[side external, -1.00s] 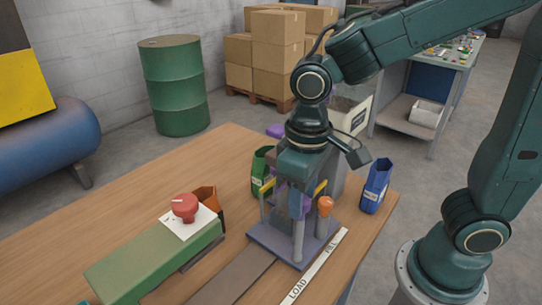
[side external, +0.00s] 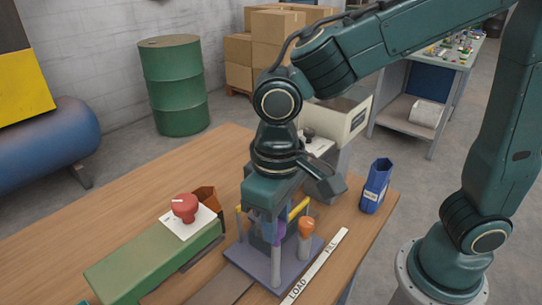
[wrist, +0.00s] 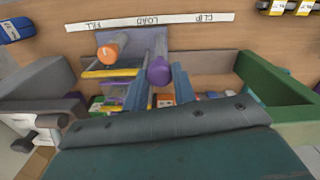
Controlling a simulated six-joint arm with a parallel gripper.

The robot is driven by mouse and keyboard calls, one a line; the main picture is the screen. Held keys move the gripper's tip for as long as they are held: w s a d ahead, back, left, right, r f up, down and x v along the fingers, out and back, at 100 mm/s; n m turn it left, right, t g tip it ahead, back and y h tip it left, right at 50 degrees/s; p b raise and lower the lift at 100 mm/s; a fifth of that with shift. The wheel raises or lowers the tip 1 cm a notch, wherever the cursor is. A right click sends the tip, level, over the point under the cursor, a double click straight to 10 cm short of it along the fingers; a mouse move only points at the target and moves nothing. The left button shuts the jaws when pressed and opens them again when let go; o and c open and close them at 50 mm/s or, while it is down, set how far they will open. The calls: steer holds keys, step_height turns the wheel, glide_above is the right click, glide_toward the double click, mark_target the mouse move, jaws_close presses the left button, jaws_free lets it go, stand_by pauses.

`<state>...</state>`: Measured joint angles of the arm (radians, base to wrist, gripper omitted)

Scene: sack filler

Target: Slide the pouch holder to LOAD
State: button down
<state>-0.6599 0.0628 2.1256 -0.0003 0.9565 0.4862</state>
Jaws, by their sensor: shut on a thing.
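The pouch holder (side external: 262,272) is a purple-grey plate with upright posts, yellow rails and an orange knob (side external: 306,228). It stands on the dark track (side external: 222,288), beside the LOAD word on the white label strip (side external: 320,264). In the wrist view the strip (wrist: 190,17) reads FILL, LOAD and CLIP upside down, and the holder's purple handle (wrist: 158,71) lies roughly below LOAD. My gripper (wrist: 160,88) points down over the holder, its blue fingers shut on the purple handle. In the side view my gripper (side external: 266,228) hides part of the holder.
A green housing (side external: 150,262) with a red knob (side external: 184,207) stands left of the holder. A grey machine (side external: 335,150) stands behind my gripper. A blue pouch (side external: 376,186) stands at the table's right. The track's front left part is bare.

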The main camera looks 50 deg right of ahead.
steer(key=a, duration=0.6)
steer(key=shift+r, duration=0.1)
steer(key=c, duration=1.1)
jaws_free()
steer(key=shift+d, duration=0.1)
step_height(320, 180, up, 14)
steer(key=shift+f, duration=0.1)
steer(key=shift+d, duration=0.1)
